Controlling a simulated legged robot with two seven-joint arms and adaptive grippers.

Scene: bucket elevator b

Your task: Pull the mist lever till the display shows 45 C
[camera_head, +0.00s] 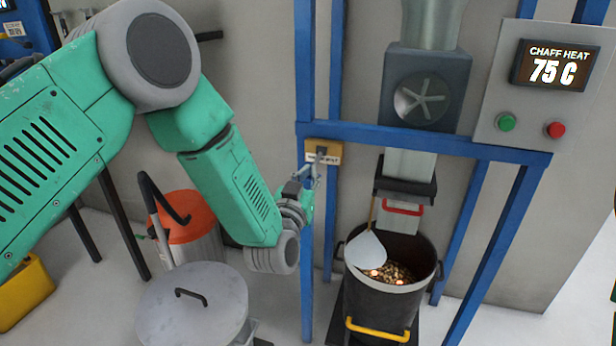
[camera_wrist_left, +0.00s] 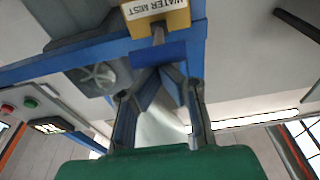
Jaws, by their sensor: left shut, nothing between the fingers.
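The display (camera_head: 552,66) reads "CHAFF HEAT 75 C". The yellow mist box (camera_head: 323,152) is mounted on the blue frame's left post. In the left wrist view its label reads "WATER MIST" (camera_wrist_left: 157,12). My left gripper (camera_head: 312,172) is just below the box in the head view. My right gripper is not in view.
A dark bucket (camera_head: 390,318) with a scoop (camera_head: 366,250) and glowing chaff stands under the chute (camera_head: 402,190). Green (camera_head: 506,122) and red (camera_head: 555,130) buttons sit below the display. A lidded bin (camera_head: 192,305) and an orange-topped container (camera_head: 185,218) stand on the left.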

